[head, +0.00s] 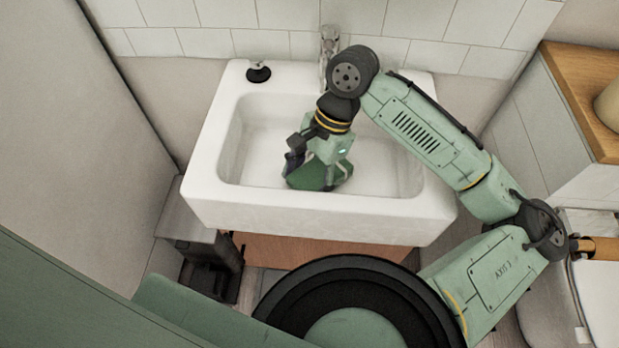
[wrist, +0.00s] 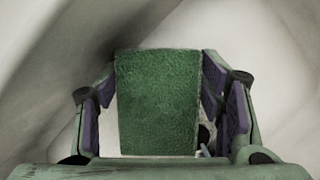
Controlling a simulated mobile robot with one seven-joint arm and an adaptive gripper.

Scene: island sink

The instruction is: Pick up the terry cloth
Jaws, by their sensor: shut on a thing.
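The terry cloth (wrist: 157,100) is green with a rough, looped surface. In the wrist view it stands between the two purple-padded fingers of my gripper (wrist: 160,112). In the head view the cloth (head: 318,177) shows low inside the white sink (head: 212,190), under my gripper (head: 318,172). My gripper points down into the basin and is shut on the cloth. The head view does not show clearly whether the cloth still touches the basin floor.
A chrome faucet (head: 330,42) rises at the sink's back edge, close behind my arm. A small black item (head: 258,72) sits on the back left rim. A wooden-topped cabinet (head: 585,95) stands to the right, and a grey wall (head: 95,110) to the left.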

